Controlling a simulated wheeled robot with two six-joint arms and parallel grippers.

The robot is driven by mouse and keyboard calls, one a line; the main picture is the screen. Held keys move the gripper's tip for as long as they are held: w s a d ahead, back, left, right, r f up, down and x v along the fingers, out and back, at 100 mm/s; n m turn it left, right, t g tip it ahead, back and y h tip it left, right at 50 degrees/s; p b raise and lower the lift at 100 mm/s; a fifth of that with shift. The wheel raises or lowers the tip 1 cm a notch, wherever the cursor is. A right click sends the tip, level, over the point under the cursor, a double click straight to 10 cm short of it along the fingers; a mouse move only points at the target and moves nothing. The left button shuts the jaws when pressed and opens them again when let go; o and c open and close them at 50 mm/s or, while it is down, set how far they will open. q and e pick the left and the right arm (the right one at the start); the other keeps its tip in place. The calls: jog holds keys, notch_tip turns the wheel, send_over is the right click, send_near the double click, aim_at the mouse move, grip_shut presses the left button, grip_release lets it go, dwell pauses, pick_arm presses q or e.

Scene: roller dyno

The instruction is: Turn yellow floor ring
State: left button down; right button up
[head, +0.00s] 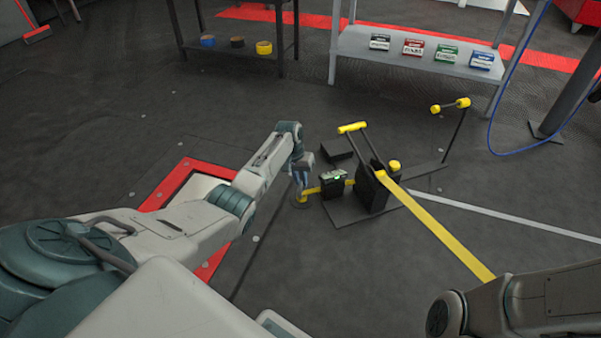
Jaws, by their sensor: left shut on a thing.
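The yellow floor ring (302,198) is small and low on the dark floor near the middle of the view, at the end of a short yellow strap (327,189). My left arm reaches in from the left and its gripper (300,186) points down at the ring. The gripper is shut on the ring, and its fingers partly hide it. The ring's exact turn is too small to tell. My right arm shows at the bottom right, but its gripper is out of view.
A black winch-like device (372,190) with a yellow-topped handle (352,127) stands just right of the ring. A long yellow strap (440,228) runs from it to the lower right. A red-framed floor plate (165,186) lies left. A shelf (400,52) with several boxes stands behind.

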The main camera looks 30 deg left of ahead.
pick_arm(q)
jog(key=shift+r+m+p, duration=0.15)
jog(key=shift+m+p, duration=0.25)
jog(key=shift+m, duration=0.6)
jog(key=shift+d+m+g, duration=0.1)
jog(key=shift+m+g, duration=0.3)
jog(key=shift+m, duration=0.5)
jog(key=m, duration=0.2)
jog(key=shift+f+m+g, duration=0.2)
jog(key=shift+m+g, duration=0.1)
jog(key=shift+d+f+m+g+b, duration=0.15)
jog(key=shift+m+g+b, duration=0.15)
jog(key=shift+m, duration=1.6)
jog(key=c, duration=1.5)
grip_release()
jog(key=shift+o, duration=0.5)
jog(key=shift+r, duration=0.2)
